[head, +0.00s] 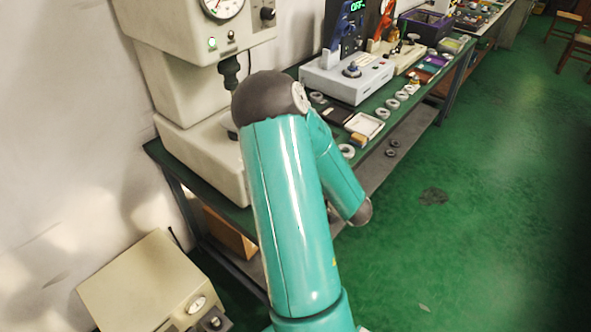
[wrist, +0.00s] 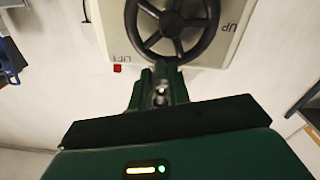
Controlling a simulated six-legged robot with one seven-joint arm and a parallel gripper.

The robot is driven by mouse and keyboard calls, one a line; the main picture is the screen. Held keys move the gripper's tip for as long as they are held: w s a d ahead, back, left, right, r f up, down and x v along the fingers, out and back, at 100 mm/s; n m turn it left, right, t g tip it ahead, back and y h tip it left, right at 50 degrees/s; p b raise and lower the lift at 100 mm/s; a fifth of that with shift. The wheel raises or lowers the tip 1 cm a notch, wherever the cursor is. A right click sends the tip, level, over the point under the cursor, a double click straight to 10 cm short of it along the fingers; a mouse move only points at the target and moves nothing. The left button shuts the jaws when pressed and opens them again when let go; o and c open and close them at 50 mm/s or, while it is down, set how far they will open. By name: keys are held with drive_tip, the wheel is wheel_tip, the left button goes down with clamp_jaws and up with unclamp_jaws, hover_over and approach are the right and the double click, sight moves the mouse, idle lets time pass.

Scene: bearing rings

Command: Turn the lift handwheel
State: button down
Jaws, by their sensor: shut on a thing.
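The black lift handwheel (wrist: 172,22) shows at the top of the wrist view, its upper part cut off. It has spokes and a round hub, and sits on a cream panel marked LIFT and UP (wrist: 230,27). My gripper (wrist: 160,70) is at the lower rim of the wheel, its green fingers shut on the rim. The exact contact at the fingertips is small and partly hidden. In the head view my teal arm bends down over the bench edge; neither the gripper nor the handwheel can be made out there.
A cream testing machine (head: 180,80) with a dial stands on the green bench at left. A grey device (head: 345,78) and several rings lie farther along. A beige cabinet (head: 150,285) stands at lower left. The green floor (head: 470,220) at right is largely clear.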

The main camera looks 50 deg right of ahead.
drive_tip(key=shift+a+n, duration=0.25)
drive_tip(key=shift+n, duration=0.45)
drive_tip(key=c, duration=1.3)
unclamp_jaws()
drive_tip(key=shift+s, duration=0.1)
